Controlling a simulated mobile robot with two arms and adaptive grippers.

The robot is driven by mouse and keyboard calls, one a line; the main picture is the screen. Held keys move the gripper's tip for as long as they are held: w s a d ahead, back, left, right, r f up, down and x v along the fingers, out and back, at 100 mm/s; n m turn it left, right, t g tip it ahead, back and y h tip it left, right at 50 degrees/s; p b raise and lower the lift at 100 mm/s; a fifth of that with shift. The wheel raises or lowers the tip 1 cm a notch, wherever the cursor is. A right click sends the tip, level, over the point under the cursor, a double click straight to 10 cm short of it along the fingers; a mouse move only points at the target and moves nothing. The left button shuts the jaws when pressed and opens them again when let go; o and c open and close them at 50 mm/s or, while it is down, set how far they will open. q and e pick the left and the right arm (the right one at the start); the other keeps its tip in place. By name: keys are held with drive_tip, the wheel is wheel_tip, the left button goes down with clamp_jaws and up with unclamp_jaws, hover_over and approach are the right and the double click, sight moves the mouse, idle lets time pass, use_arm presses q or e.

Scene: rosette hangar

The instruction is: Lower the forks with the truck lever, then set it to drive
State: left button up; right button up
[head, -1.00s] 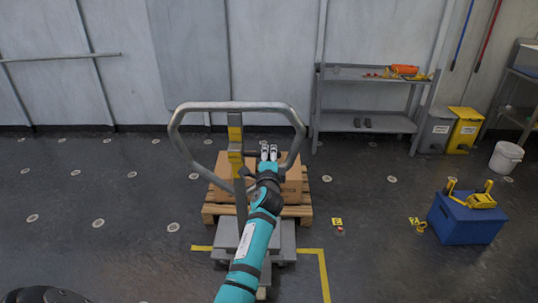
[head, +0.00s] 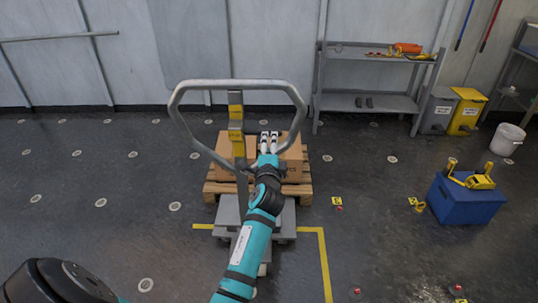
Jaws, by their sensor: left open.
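The pallet truck's grey loop handle (head: 232,85) stands upright in the middle of the head view. A yellow-marked block (head: 236,128) sits on its central stem; a small dark piece beside it may be the lever, but its setting cannot be made out. My left gripper (head: 268,136) is open and empty, its pale fingertips inside the right half of the loop's outline, right of the stem. I cannot tell whether it touches anything. The truck's grey body (head: 228,212) is partly behind my arm. The forks are hidden under the wooden pallet (head: 302,189). My right gripper is out of view.
Cardboard boxes (head: 292,158) stand on the pallet. Yellow floor tape (head: 323,262) borders the truck. A blue crate (head: 466,203) with yellow gear stands at right. A metal shelf (head: 368,103), bins and a white bucket (head: 506,140) line the back. The left floor is clear.

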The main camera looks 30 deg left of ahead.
use_arm(q)
drive_tip(key=shift+v, duration=2.65)
